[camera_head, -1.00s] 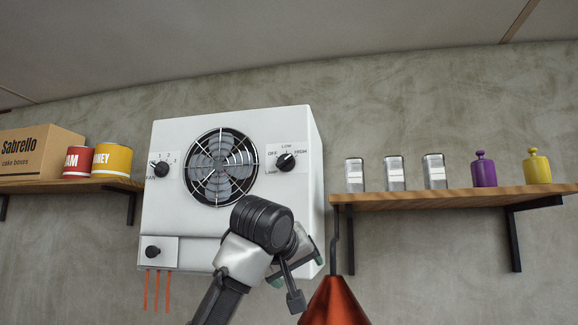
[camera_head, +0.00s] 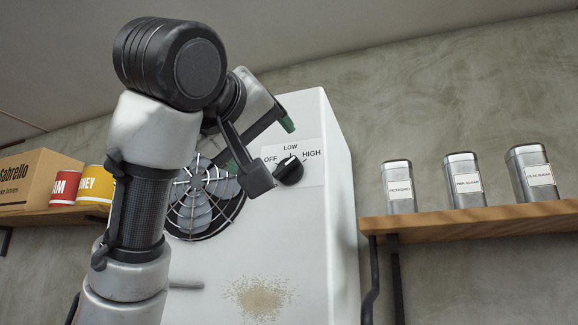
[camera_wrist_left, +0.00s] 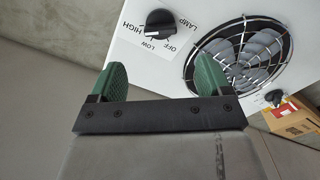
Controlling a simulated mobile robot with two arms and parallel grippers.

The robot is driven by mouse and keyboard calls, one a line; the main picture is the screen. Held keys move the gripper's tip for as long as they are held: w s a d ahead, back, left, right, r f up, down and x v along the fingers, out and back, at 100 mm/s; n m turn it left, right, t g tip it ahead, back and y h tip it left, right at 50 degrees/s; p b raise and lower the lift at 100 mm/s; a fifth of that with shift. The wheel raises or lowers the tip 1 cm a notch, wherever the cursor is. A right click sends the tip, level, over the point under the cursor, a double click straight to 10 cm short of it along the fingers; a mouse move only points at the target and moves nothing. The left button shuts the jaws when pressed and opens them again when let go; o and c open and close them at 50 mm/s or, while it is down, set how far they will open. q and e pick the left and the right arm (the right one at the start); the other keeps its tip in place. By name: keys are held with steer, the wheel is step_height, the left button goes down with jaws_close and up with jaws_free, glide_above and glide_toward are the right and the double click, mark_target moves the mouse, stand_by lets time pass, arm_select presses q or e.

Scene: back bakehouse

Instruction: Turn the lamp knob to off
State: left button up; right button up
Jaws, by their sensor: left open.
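The lamp knob (camera_head: 289,170) is black and round, on the front of a white wall unit (camera_head: 330,240), right of the fan grille. Labels OFF, LOW and HIGH run around it, and its white mark appears to point toward HIGH. The knob also shows at the top of the left wrist view (camera_wrist_left: 160,22), beyond the fingertips. My left gripper (camera_head: 262,146) is open and empty, with green-padded fingers, up and left of the knob in the head view. It looks apart from the knob. My right gripper is not in view.
The caged fan (camera_head: 205,205) sits left of the knob, partly behind my left arm. A second black knob (camera_wrist_left: 274,97) shows beyond it. A wooden shelf (camera_head: 480,222) with metal tins (camera_head: 465,180) stands right. A cardboard box (camera_head: 35,178) and cans (camera_head: 80,185) stand left.

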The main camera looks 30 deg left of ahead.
mark_target(284, 167)
arm_select(q)
steer(key=p+x, duration=0.1)
steer(key=x, duration=0.2)
steer(key=p+x, duration=0.1)
steer(key=x, duration=0.1)
steer(key=shift+r+p, duration=0.25)
steer(key=shift+p, duration=0.1)
steer(key=p+x, duration=0.1)
steer(key=x, duration=0.1)
steer(key=p+x, duration=0.1)
steer(key=x, duration=0.2)
steer(key=shift+f, duration=0.25)
steer(key=shift+s+d, duration=0.1)
steer(key=c, duration=0.5)
steer(key=shift+f, duration=0.1)
steer(key=c, duration=0.4)
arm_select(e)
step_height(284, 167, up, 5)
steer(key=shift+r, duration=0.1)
